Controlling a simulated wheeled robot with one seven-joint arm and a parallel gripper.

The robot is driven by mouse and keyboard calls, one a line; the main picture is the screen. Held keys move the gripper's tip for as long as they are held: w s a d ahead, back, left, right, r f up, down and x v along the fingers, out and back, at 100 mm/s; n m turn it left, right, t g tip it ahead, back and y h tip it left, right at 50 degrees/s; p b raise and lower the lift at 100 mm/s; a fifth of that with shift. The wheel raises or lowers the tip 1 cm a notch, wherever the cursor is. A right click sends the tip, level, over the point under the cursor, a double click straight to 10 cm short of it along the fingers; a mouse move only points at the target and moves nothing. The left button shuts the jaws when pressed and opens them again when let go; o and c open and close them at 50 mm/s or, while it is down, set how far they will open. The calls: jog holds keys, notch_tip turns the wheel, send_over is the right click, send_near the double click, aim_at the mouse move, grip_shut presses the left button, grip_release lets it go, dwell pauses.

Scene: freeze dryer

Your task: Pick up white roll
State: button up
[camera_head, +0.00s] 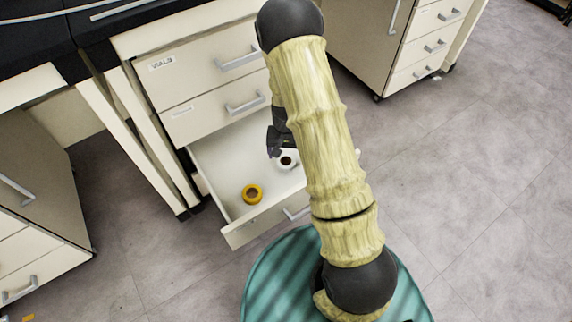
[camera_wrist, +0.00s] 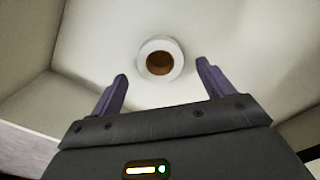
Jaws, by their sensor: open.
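The white roll (camera_head: 288,161) lies in the open drawer, with its dark round hole facing up. In the wrist view the white roll (camera_wrist: 176,50) shows as a white ring around a brown centre, ahead of my gripper and roughly between the lines of its fingers. My gripper (camera_wrist: 161,84) is open and empty, with its two purple-grey fingers spread apart. In the head view my gripper (camera_head: 275,150) is close beside the roll at the drawer, partly hidden by my arm. I cannot tell its exact height above the roll.
A yellow roll (camera_head: 252,194) lies in the same drawer, nearer the front. The open drawer (camera_head: 234,239) has raised walls around both rolls. Closed drawers (camera_head: 203,64) with handles are above it. Another drawer cabinet (camera_head: 420,45) stands to the right. Grey floor (camera_head: 470,170) is clear.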

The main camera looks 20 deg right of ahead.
aim_at(286, 159)
notch_tip(286, 159, down, 3)
jog(key=shift+w+f+b, duration=0.1)
jog(key=shift+b, duration=0.75)
jog(key=c, duration=1.1)
